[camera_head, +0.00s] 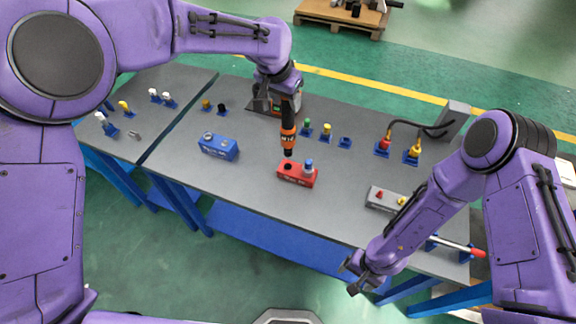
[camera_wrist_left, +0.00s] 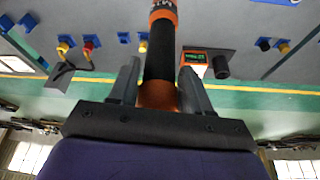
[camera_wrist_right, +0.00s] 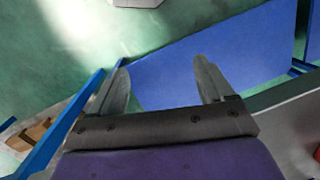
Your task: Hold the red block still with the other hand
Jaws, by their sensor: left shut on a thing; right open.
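The red block (camera_head: 297,173) sits on the grey table. It has a dark hole on its left and a blue-grey piece (camera_head: 308,166) standing in its right side. My left gripper (camera_head: 290,97) is shut on an orange and black tool (camera_head: 288,135), which also shows between its fingers in the left wrist view (camera_wrist_left: 159,55). The tool hangs upright, its tip over or just behind the hole; I cannot tell whether it touches. My right gripper (camera_head: 361,280) is open and empty off the table's front edge, away from the block. It shows in the right wrist view (camera_wrist_right: 165,85).
A blue block (camera_head: 218,146) stands left of the red one. A grey block (camera_head: 386,199) with red and yellow pieces lies to the right. A red-tipped rod (camera_head: 458,245) sits near the front right. Small parts in blue holders line the back. The table is bare around the red block.

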